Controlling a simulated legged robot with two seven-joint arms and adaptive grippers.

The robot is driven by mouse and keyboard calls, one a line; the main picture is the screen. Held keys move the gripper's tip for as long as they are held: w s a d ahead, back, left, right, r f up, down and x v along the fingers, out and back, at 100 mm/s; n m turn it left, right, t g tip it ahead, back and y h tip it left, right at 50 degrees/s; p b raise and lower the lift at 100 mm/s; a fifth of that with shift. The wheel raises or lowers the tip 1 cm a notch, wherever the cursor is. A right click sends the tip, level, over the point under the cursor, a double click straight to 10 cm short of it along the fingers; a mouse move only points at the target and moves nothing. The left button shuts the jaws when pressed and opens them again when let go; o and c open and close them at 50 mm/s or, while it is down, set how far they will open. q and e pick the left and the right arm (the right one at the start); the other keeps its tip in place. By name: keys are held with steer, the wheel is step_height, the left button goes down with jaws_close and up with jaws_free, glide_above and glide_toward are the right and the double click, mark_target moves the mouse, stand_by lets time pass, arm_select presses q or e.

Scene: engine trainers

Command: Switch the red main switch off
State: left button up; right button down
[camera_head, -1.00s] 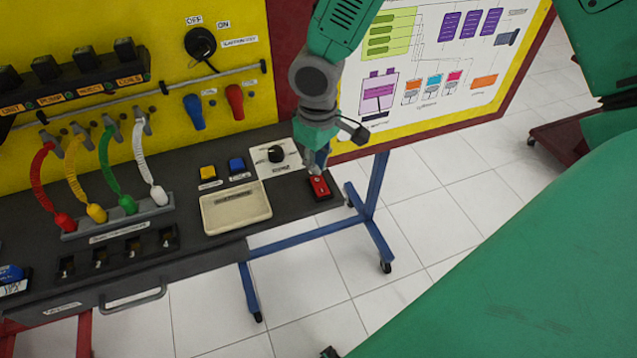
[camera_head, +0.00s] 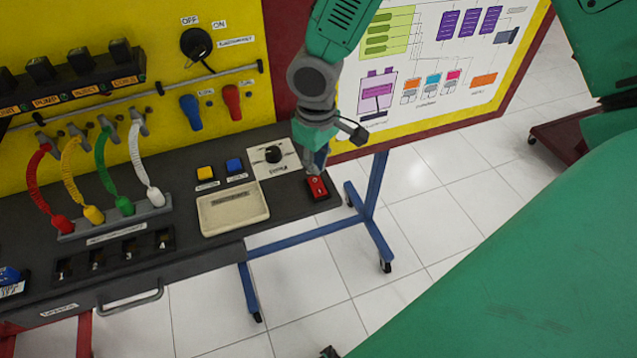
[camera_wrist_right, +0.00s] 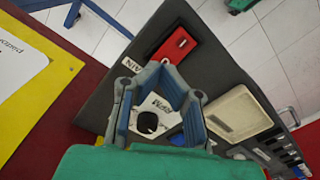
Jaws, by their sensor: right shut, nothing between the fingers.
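The red main switch (camera_head: 317,188) is a red rocker in a dark frame at the right end of the dark console top. It also shows in the right wrist view (camera_wrist_right: 177,44), beside a white label partly hidden by a finger. My right gripper (camera_head: 317,172) points down at the switch's far edge, with its fingers shut and empty. In the right wrist view its fingertips (camera_wrist_right: 160,70) appear just short of the switch. I cannot tell whether they touch it, or which way the rocker is tipped. My left gripper is not in view.
A black knob on a white plate (camera_head: 286,158), a blue button (camera_head: 235,165), a yellow button (camera_head: 205,173) and a beige tray (camera_head: 204,216) lie left of the switch. A yellow diagram board (camera_head: 430,118) stands behind. Tiled floor (camera_head: 440,210) is open to the right.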

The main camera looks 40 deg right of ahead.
mark_target(314, 180)
steer(key=shift+f, duration=0.15)
steer(key=shift+a+f, duration=0.2)
steer(key=shift+a, duration=0.35)
steer(key=shift+d+f+b, duration=0.45)
steer(key=shift+d, duration=0.05)
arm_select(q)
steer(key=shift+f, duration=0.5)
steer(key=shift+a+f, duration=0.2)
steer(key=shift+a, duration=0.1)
arm_select(e)
steer(key=shift+a+f, duration=0.2)
steer(key=shift+a, duration=0.15)
arm_select(q)
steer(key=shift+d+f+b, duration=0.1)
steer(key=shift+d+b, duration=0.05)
steer(key=shift+b, duration=0.15)
arm_select(e)
steer(key=shift+d+f, duration=0.15)
steer(key=shift+f, duration=0.15)
step_height(314, 180, up, 7)
steer(key=p, duration=0.7)
steer(key=shift+r, duration=0.1)
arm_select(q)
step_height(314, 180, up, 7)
